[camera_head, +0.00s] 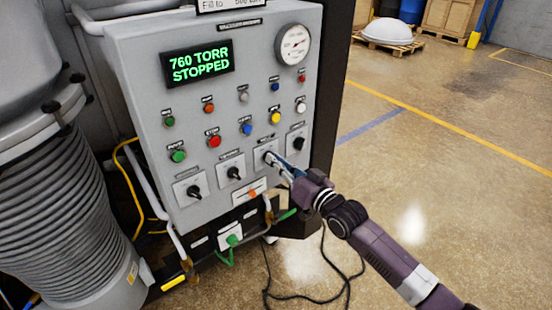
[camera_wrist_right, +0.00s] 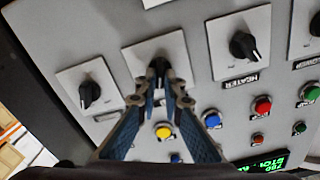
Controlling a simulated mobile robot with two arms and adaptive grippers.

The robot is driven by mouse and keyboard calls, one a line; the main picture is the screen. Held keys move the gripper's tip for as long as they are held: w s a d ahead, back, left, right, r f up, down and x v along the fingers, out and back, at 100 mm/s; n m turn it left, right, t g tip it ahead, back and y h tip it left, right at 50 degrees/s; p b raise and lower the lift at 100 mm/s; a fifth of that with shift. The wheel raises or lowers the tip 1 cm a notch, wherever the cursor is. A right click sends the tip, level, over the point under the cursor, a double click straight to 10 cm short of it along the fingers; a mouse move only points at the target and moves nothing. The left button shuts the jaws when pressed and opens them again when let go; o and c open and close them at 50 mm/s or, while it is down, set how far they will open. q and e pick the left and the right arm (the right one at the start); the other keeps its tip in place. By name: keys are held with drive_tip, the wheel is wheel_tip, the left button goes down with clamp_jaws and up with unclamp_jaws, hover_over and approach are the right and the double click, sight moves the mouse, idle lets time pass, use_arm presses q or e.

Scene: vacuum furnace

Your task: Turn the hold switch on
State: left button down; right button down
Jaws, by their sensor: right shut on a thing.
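The grey control panel (camera_head: 140,60) carries a row of black rotary switches on light square plates along its lower part. My right gripper (camera_head: 272,160) reaches in from the lower right to the third switch from the left. In the wrist view, my right gripper (camera_wrist_right: 161,88) has its two blue fingers closed on that black switch knob (camera_wrist_right: 158,70), which stands on a light plate (camera_wrist_right: 136,56). The knob is partly hidden between the fingertips, and its label is not readable. The neighbouring switch (camera_wrist_right: 243,46) is labelled HEATER. My left gripper is not in view.
Another black switch (camera_wrist_right: 89,94) sits close on the other side of the gripper. Coloured buttons, including a yellow one (camera_wrist_right: 164,131), lie near the fingers. The display (camera_head: 198,65) reads 760 TORR STOPPED. A gauge (camera_head: 293,45) is at the panel's upper right. Open floor lies right.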

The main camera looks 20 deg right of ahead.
drive_tip(key=shift+f+m, duration=0.1)
drive_tip(key=shift+m, duration=0.8)
drive_tip(key=c, duration=2.1)
unclamp_jaws()
drive_tip(key=shift+v, duration=6.05)
drive_tip(key=shift+w, duration=0.1)
